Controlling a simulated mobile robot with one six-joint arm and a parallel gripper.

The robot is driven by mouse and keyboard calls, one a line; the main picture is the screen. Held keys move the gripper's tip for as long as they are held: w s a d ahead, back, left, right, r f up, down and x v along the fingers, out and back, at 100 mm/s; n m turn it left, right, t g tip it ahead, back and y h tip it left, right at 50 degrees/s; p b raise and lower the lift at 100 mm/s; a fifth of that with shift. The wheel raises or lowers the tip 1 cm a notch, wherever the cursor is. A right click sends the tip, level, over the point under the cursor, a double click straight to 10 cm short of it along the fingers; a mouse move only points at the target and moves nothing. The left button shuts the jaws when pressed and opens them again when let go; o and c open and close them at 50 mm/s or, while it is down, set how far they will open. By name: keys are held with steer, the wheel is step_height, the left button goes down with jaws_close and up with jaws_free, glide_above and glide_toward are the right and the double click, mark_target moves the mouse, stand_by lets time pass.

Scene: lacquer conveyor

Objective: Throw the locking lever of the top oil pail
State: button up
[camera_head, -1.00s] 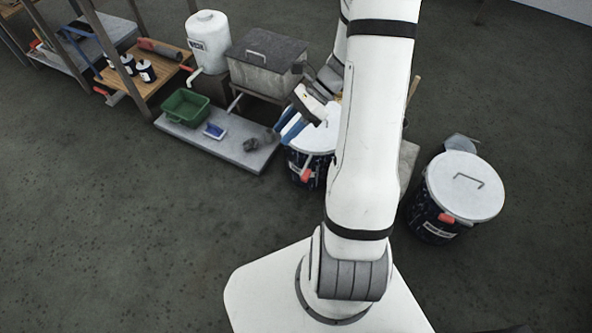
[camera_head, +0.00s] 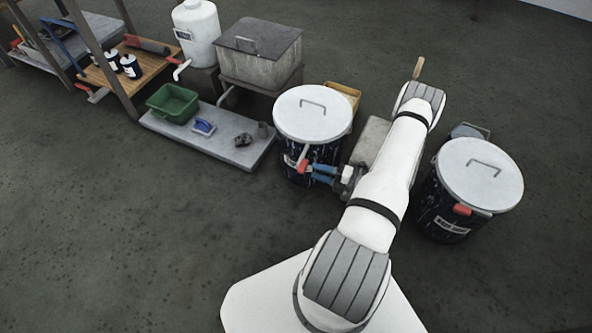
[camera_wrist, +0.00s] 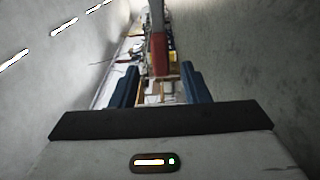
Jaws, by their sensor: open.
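A dark-blue pail (camera_head: 329,154) with a white lid (camera_head: 300,118) stands left of my arm. Its locking lever, with a red end (camera_head: 302,166), is on the front side below the rim. My gripper (camera_head: 312,174) is beside that pail, its blue fingers pointing left toward the red end. In the wrist view the fingers of my gripper (camera_wrist: 160,78) are spread, and the red-ended lever (camera_wrist: 159,45) shows between and beyond them. Contact cannot be told. A second similar pail (camera_head: 440,215), with its own red lever end (camera_head: 461,210), stands right of my arm. The pail labels are too small to read.
A low grey slab (camera_head: 225,143) holds a green bin (camera_head: 172,102) and a blue-and-white brush-like item (camera_head: 204,127). A grey lidded box (camera_head: 258,62) and a white tank (camera_head: 196,37) stand behind. The floor in front of the slab is clear.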

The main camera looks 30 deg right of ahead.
mark_target(306, 168)
steer(key=b+x, duration=0.1)
steer(key=x, duration=0.6)
steer(key=shift+w+a+b, duration=0.2)
steer(key=shift+a+b, duration=0.05)
steer(key=shift+b, duration=0.15)
jaws_close()
